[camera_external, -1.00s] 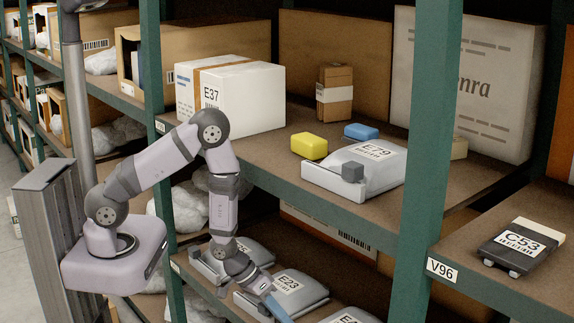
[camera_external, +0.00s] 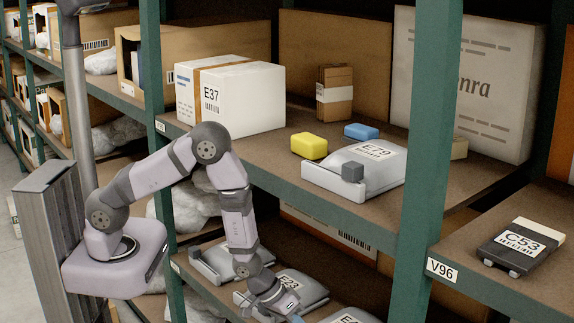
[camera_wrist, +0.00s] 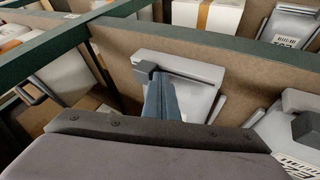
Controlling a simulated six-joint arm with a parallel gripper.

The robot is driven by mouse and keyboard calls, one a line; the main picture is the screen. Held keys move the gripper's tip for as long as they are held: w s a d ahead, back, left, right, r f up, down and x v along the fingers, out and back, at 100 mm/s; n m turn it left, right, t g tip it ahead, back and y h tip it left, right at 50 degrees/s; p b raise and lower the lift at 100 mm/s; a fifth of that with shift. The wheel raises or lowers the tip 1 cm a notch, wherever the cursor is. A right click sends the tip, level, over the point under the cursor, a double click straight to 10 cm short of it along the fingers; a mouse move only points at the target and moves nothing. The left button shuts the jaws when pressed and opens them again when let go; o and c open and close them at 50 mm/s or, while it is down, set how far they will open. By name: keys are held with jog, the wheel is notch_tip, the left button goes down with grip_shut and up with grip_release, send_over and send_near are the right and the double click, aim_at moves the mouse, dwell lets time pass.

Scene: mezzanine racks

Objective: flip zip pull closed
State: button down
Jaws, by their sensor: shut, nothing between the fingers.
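My gripper (camera_external: 296,318) hangs over the lower shelf by the front of the grey pouch E23 (camera_external: 312,288). The lower picture edge and my wrist partly hide this area. In the wrist view, my gripper's blue-grey fingers (camera_wrist: 160,78) are shut and empty. They lie in front of a grey pouch (camera_wrist: 199,97), whose label I cannot make out. A small dark grey block, likely the zip pull (camera_wrist: 145,72), sits beside the fingertips at one end of a pale bar (camera_wrist: 185,65). I cannot tell whether the fingers touch it.
Another grey pouch (camera_external: 222,258) lies to the left, and one with a partly cut-off label (camera_external: 350,316) lies to the right. That shelf holds pouch E79 (camera_external: 385,178), box E37 (camera_external: 245,115), and yellow (camera_external: 309,145) and blue (camera_external: 361,131) blocks.

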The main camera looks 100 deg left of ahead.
jog(key=shift+w+d, duration=0.7)
jog(key=shift+d, duration=0.1)
jog(key=shift+a, duration=0.1)
jog(key=shift+s+a, duration=0.4)
jog(key=shift+s+a+r, duration=0.2)
jog(key=shift+s+a, duration=0.35)
jog(key=shift+s, duration=0.05)
jog(key=shift+s+a+r, duration=0.15)
jog(key=shift+s+a, duration=0.35)
jog(key=shift+s, duration=0.1)
jog(key=v, duration=0.9)
jog(key=shift+s, duration=0.1)
